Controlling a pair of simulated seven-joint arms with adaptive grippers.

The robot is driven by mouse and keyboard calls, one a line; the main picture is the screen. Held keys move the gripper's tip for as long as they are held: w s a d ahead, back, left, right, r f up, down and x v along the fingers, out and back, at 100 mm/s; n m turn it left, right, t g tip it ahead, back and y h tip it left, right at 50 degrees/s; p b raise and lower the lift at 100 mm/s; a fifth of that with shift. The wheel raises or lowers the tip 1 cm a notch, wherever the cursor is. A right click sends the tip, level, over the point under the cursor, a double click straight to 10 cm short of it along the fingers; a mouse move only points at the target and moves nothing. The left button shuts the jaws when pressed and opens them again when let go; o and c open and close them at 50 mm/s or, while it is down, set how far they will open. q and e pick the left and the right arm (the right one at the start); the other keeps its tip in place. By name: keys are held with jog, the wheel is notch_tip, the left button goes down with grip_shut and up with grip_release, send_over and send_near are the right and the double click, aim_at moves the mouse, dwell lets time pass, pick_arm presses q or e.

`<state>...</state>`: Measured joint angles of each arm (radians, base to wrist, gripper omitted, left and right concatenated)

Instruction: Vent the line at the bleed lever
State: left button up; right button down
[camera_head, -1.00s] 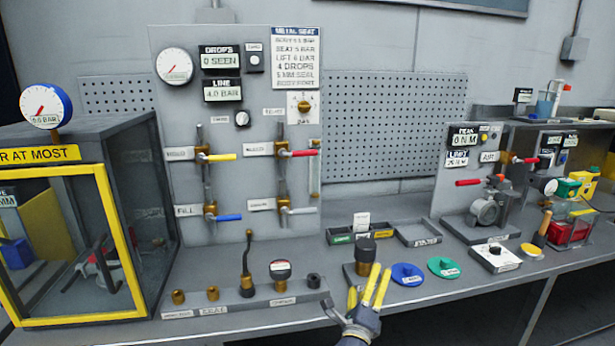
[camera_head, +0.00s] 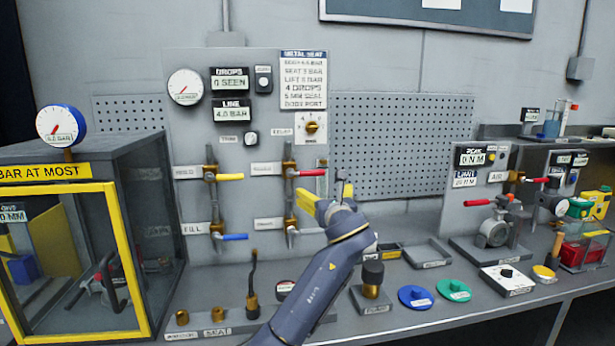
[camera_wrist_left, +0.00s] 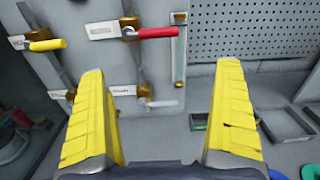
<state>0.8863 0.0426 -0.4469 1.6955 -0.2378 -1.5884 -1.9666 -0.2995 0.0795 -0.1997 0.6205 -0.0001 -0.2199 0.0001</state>
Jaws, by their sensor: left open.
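A valve panel (camera_head: 230,140) carries four levers: a yellow one (camera_head: 229,177), a blue one (camera_head: 234,237), a red one (camera_head: 313,173) at upper right and a white one (camera_head: 310,232) at lower right. Their small labels are too blurred for me to tell surely which is the bleed lever. The line display (camera_head: 232,111) reads 4.0 BAR. My left gripper (camera_head: 326,196) is open and empty, in front of the panel's right edge near the two right-hand levers. In the left wrist view, the red lever (camera_wrist_left: 158,33) and white lever (camera_wrist_left: 163,103) appear beyond the spread yellow fingers.
A glass-sided box with a yellow frame (camera_head: 69,187) stands at left. Brass fittings (camera_head: 218,314) line the bench front, partly behind my arm. Blue (camera_head: 415,297) and green (camera_head: 453,290) discs lie at right, near a pump stand (camera_head: 495,232).

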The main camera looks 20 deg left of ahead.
aim_at(312, 175)
pick_arm(q)
jog(key=x, duration=1.7)
jog(key=shift+w+a+r, duration=0.2)
jog(key=shift+a+r, duration=0.05)
jog(key=shift+f, duration=0.15)
jog(key=c, duration=1.6)
